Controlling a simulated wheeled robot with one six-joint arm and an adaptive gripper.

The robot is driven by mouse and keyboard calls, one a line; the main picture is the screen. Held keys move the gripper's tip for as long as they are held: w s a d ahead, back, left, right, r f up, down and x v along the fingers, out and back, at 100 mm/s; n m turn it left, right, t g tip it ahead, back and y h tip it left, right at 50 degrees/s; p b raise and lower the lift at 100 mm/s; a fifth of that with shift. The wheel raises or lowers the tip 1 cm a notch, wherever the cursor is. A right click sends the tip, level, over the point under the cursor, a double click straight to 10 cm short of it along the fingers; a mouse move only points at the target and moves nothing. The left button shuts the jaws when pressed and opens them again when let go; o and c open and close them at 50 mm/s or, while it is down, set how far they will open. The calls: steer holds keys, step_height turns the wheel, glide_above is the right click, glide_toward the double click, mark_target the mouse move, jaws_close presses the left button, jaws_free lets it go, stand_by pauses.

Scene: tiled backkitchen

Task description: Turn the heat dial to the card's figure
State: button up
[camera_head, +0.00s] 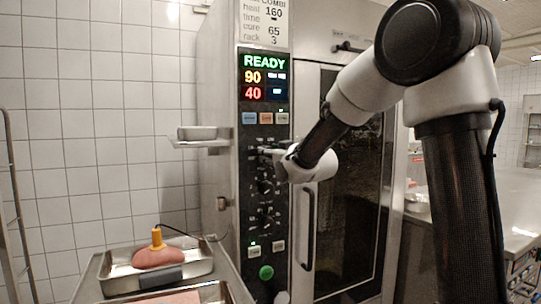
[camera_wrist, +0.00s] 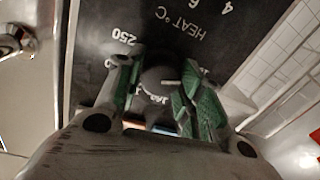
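The card (camera_head: 265,22) above the panel reads COMBI, heat 160, core 65 and rack 3; its time line shows a dash. My gripper (camera_head: 267,152) is at the upper part of the oven's control panel (camera_head: 262,225). In the wrist view, the dark heat dial (camera_wrist: 157,76) sits between my gripper's green-padded fingers (camera_wrist: 160,85). The marks "HEAT °C" and "250" show beside it. The fingers stand close on both sides of the dial; whether both press on it I cannot tell. The dial's pointer setting is not clear. In the head view, my gripper hides the dial.
The display (camera_head: 264,76) shows READY, 90 and 40. More dials (camera_head: 266,187) and a green button (camera_head: 266,272) lie below. The oven door (camera_head: 345,190) with its vertical handle (camera_head: 308,228) is on the right.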

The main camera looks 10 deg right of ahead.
steer(key=shift+c, duration=0.4)
steer(key=shift+m, duration=0.3)
steer(key=m, duration=0.9)
steer(key=m+t+h, duration=0.1)
steer(key=m, duration=0.7)
steer(key=shift+a+f+m, duration=0.1)
steer(key=shift+a+m, duration=0.05)
steer(key=shift+m, duration=0.55)
steer(key=o, duration=1)
